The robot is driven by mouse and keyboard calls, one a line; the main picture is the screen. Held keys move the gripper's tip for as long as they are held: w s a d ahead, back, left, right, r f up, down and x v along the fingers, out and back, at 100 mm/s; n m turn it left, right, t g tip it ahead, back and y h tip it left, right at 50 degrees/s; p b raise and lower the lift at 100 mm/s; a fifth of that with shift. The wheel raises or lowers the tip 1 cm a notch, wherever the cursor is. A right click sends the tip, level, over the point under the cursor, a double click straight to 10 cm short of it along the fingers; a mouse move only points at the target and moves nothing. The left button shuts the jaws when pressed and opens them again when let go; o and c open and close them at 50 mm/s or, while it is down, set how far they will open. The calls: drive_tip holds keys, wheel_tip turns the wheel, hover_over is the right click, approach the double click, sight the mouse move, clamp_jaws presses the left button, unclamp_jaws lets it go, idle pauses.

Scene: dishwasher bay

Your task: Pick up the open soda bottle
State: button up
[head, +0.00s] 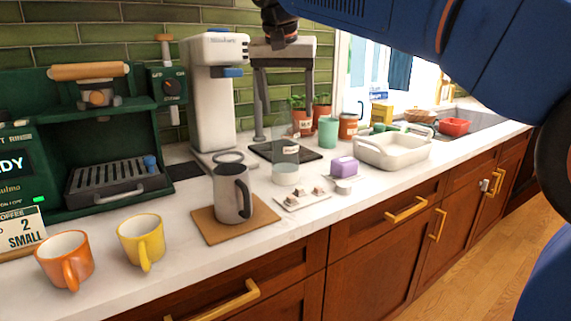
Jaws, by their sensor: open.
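My blue arm reaches in from the top right.
On the white counter (190,268) stand an orange mug (65,259), a yellow mug (141,241) and a grey tumbler (233,193) on a brown mat. A white coffee machine (213,90), a purple box (344,167) and a white basin (393,152) stand farther back.

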sight(287, 119)
drive_tip(key=shift+x, duration=2.7)
drive_tip(key=shift+w+a+r, duration=0.1)
drive_tip(key=shift+w+a, duration=0.1)
drive_tip(key=shift+a, duration=0.05)
drive_tip(key=c, duration=1.6)
drive_tip(key=shift+c, duration=0.2)
drive_tip(key=shift+r, duration=0.15)
